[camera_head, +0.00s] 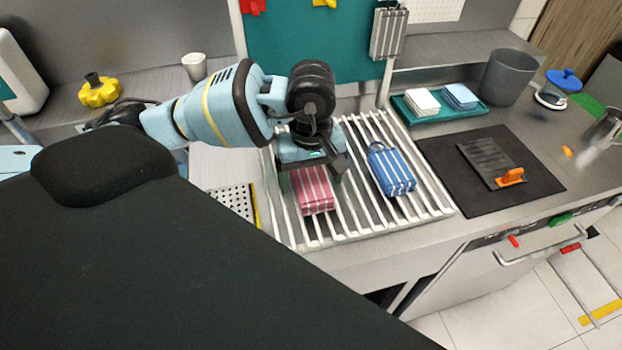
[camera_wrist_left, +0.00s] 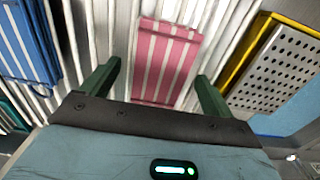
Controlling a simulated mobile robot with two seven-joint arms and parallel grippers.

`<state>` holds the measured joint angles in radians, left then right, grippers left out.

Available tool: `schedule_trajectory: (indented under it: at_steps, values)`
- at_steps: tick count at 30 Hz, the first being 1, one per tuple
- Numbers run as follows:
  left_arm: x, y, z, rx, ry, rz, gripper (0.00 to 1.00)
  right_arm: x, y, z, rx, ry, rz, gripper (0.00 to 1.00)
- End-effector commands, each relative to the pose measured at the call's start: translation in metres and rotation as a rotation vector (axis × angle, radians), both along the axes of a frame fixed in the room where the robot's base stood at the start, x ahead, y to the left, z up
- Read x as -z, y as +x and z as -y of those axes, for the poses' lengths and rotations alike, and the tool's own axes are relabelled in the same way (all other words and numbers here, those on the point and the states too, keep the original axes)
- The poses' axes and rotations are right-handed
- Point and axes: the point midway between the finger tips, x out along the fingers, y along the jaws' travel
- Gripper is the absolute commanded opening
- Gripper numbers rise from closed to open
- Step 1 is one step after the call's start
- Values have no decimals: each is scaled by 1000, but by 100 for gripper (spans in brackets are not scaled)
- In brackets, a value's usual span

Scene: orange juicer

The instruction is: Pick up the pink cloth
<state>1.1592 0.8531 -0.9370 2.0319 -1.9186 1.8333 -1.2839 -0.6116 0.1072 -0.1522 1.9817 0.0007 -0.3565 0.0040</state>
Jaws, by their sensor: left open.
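The pink cloth (camera_head: 315,196) is folded, with white stripes, and lies on the slatted metal rack (camera_head: 432,203). In the left wrist view the cloth (camera_wrist_left: 165,62) lies ahead of and between the two green fingers. My left gripper (camera_head: 313,180) is over the far part of the cloth and points down. It is open, and its fingers (camera_wrist_left: 155,88) stand apart with nothing held between them. I cannot tell how high the fingertips are above the rack. My right gripper is in neither view.
A blue striped cloth (camera_head: 391,170) lies on the rack to the right. A perforated tray with a yellow edge (camera_head: 235,201) sits close on the left. Further right are a black mat (camera_head: 535,178) and a teal tray (camera_head: 440,116) with folded cloths.

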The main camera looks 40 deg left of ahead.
Motion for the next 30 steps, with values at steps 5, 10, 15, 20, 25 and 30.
schedule_trajectory:
  at_steps: [5, 10, 15, 20, 25, 30]
  values:
    - [0, 0, 0, 0, 0, 0, 72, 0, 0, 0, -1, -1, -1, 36]
    - [0, 0, 0, 0, 0, 0, 49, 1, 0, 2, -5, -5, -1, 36]
    - [-1, 0, 0, 0, -1, 1, 39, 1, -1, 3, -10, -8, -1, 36]
    - [-1, 0, 0, 0, -1, 1, 39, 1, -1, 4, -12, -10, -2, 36]
    - [-8, 1, 0, 0, -1, 2, 39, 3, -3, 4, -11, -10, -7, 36]
    - [-27, 1, 0, 0, -3, 3, 39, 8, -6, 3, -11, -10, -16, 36]
